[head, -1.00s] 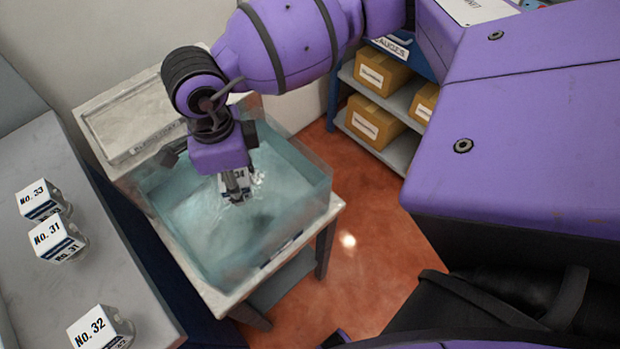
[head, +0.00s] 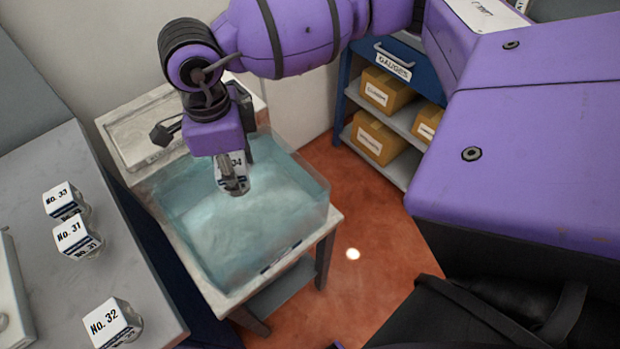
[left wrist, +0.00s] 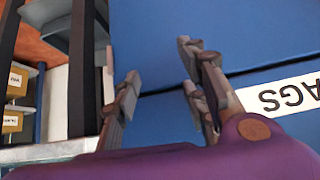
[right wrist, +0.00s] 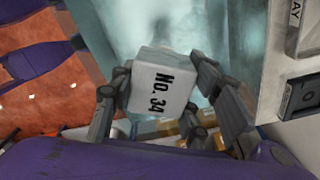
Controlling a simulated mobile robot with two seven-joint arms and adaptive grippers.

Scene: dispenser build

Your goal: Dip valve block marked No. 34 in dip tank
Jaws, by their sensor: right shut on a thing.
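The white valve block No. 34 (head: 236,162) is held by my right gripper (head: 233,184) over the dip tank (head: 300,235), a glass-walled basin of teal liquid. In the head view the block appears above the liquid, though the exact gap is hard to judge. In the right wrist view the block (right wrist: 162,82) shows its No. 34 label between the fingers. My left gripper (left wrist: 160,75) is open and empty in the left wrist view, facing blue panels; it is not visible in the head view.
Blocks No. 33 (head: 62,199), No. 31 (head: 75,235) and No. 32 (head: 112,322) stand on the grey bench (head: 55,165) at left. A blue shelf unit (head: 345,75) with cardboard boxes stands behind right. Orange floor (head: 365,220) lies open between tank and shelf.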

